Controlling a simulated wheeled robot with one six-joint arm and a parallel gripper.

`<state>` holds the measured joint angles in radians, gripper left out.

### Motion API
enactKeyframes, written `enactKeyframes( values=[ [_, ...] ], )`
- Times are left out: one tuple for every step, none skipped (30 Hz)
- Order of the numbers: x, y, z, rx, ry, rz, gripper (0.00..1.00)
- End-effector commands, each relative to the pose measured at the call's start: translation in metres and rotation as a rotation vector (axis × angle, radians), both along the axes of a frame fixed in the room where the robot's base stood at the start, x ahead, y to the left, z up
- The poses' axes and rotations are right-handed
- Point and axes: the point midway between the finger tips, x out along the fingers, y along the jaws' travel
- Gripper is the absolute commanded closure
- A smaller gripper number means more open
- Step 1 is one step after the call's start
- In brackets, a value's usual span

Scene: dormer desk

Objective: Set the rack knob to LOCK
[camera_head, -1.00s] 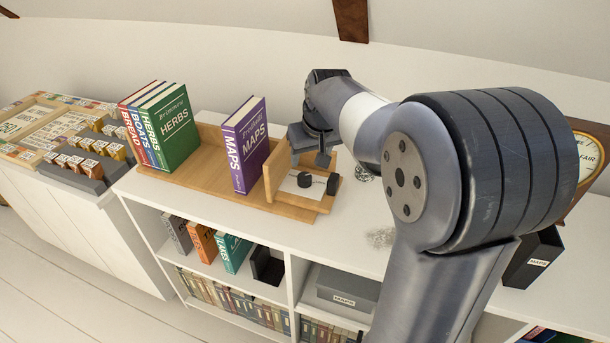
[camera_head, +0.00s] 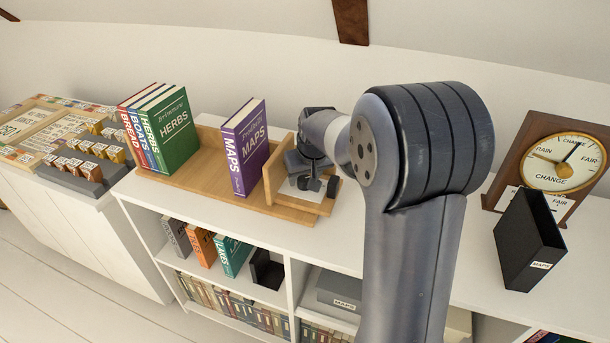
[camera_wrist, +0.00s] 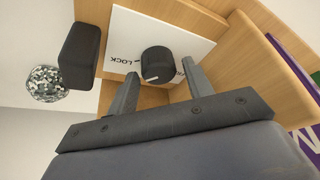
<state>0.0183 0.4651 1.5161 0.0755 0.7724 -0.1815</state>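The wooden book rack (camera_head: 200,185) stands on the white shelf top. At its right end a white plate (camera_wrist: 125,28) carries a round black rack knob (camera_wrist: 157,64). In the wrist view the word LOCK is printed left of the knob, and a second, partly covered label is on its right. I cannot tell surely which one the knob points at. My gripper (camera_wrist: 160,88) is open, its two fingers apart on either side of the knob's near side. It also shows in the head view (camera_head: 308,184), low over the plate. Contact is not clear.
A black block (camera_wrist: 80,55) stands beside the plate, with a glassy ball (camera_wrist: 45,84) beyond it. A purple MAPS book (camera_head: 245,148) stands in the rack, close to the upright wooden end (camera_head: 272,172).

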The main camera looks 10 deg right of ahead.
Motion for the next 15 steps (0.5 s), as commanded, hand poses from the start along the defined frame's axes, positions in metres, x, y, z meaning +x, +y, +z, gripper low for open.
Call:
enactKeyframes(
  values=[
    [0.0, 0.0, 0.0001, 0.0, 0.0, 0.0, 0.56],
    [-0.0001, 0.0, 0.0002, 0.0, 0.0, 0.0, 0.58],
    [-0.0001, -0.0001, 0.0002, 0.0, 0.0, 0.0, 0.62],
    [-0.0001, -0.0001, 0.0002, 0.0, 0.0, 0.0, 0.64],
    [-0.0001, -0.0001, 0.0002, 0.0, 0.0, 0.0, 0.66],
    [-0.0001, -0.0001, 0.0002, 0.0, 0.0, 0.0, 0.7],
    [-0.0001, -0.0001, 0.0002, 0.0, 0.0, 0.0, 0.72],
    [-0.0001, -0.0001, 0.0003, 0.0, 0.0, 0.0, 0.75],
    [-0.0001, -0.0001, 0.0003, 0.0, 0.0, 0.0, 0.78],
    [-0.0001, -0.0001, 0.0003, 0.0, 0.0, 0.0, 0.8],
    [-0.0001, -0.0001, 0.0003, 0.0, 0.0, 0.0, 0.83],
    [-0.0001, -0.0001, 0.0003, 0.0, 0.0, 0.0, 0.86],
    [-0.0001, -0.0001, 0.0003, 0.0, 0.0, 0.0, 0.89],
    [-0.0001, -0.0001, 0.0003, 0.0, 0.0, 0.0, 0.89],
    [-0.0001, 0.0, 0.0003, -0.001, 0.0, -0.001, 0.89]
  ],
)
